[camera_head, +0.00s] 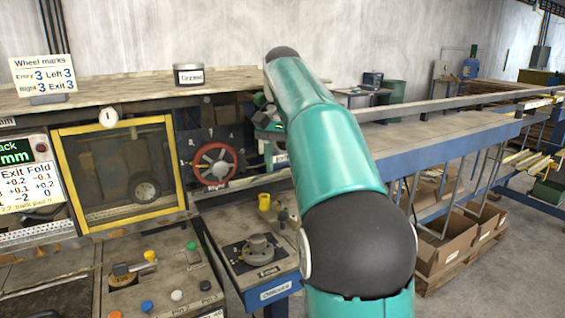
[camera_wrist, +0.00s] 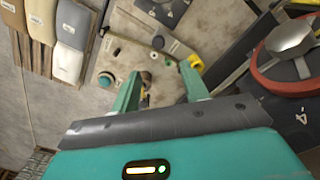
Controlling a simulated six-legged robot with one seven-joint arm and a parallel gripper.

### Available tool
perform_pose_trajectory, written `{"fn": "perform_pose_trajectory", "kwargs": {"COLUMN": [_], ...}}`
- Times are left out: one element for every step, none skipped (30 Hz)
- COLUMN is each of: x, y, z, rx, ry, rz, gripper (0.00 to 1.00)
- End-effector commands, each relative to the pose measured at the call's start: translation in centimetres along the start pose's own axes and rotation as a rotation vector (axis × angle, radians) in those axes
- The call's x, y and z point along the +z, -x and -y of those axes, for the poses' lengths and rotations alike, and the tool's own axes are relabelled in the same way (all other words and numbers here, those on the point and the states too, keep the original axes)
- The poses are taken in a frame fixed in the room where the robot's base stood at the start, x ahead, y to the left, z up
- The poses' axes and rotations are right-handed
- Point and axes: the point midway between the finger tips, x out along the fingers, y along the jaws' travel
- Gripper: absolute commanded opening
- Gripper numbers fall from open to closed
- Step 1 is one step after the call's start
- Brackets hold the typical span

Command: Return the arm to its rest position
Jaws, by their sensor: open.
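My teal arm with black joints rises through the middle of the head view, and its far end is hidden behind its own links. In the wrist view my gripper (camera_wrist: 160,85) shows two green fingers spread apart with nothing between them. Beyond the fingers is a worn beige panel (camera_wrist: 120,55) with a dark green knob (camera_wrist: 106,80) and a yellow-tipped lever (camera_wrist: 192,63). I cannot tell whether the fingers touch anything there. A red-rimmed handwheel (camera_wrist: 262,80) is at the right of the wrist view.
In the head view, a yellow-framed window (camera_head: 120,172) and a red handwheel (camera_head: 214,163) stand left of my arm. A labelled tin (camera_head: 189,75) and a wheel-marks card (camera_head: 42,75) stand on the top shelf. Cardboard boxes (camera_head: 447,245) sit under the right-hand bench. Floor at the lower right is clear.

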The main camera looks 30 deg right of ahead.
Motion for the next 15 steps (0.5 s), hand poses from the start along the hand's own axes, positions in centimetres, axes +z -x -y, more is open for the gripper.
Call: {"fn": "perform_pose_trajectory", "kwargs": {"x": [0.01, 0.01, 0.01, 0.01, 0.01, 0.01, 0.01, 0.01, 0.01, 0.01, 0.01, 0.04, 0.11, 0.25, 0.58], "y": [0.0, 0.0, 0.0, 0.0, 0.0, -0.01, -0.01, -0.01, -0.01, -0.01, -0.01, -0.01, 0.01, 0.03, 0.03], "z": [0.0, -0.01, -0.01, 0.0, 0.0, 0.0, 0.0, 0.0, 0.0, 0.0, 0.0, 0.01, 0.03, 0.08, 0.18], "rx": [0.0, 0.0, 0.0, 0.0, 0.0, 0.0, 0.0, 0.0, 0.0, 0.0, 0.0, -0.001, -0.001, -0.002, -0.004], "ry": [0.0, 0.0, 0.0, 0.0, 0.0, 0.0, 0.0, 0.0, 0.0, 0.0, 0.0, 0.001, 0.003, 0.006, 0.015], "rz": [0.0, 0.0, 0.0, 0.0, 0.0, 0.0, 0.0, 0.0, 0.0, 0.0, 0.0, -0.001, -0.002, -0.004, -0.008], "gripper": [0.45, 0.45, 0.45, 0.45, 0.45, 0.45, 0.45, 0.45, 0.45, 0.45, 0.45, 0.45, 0.45, 0.45, 0.45]}}
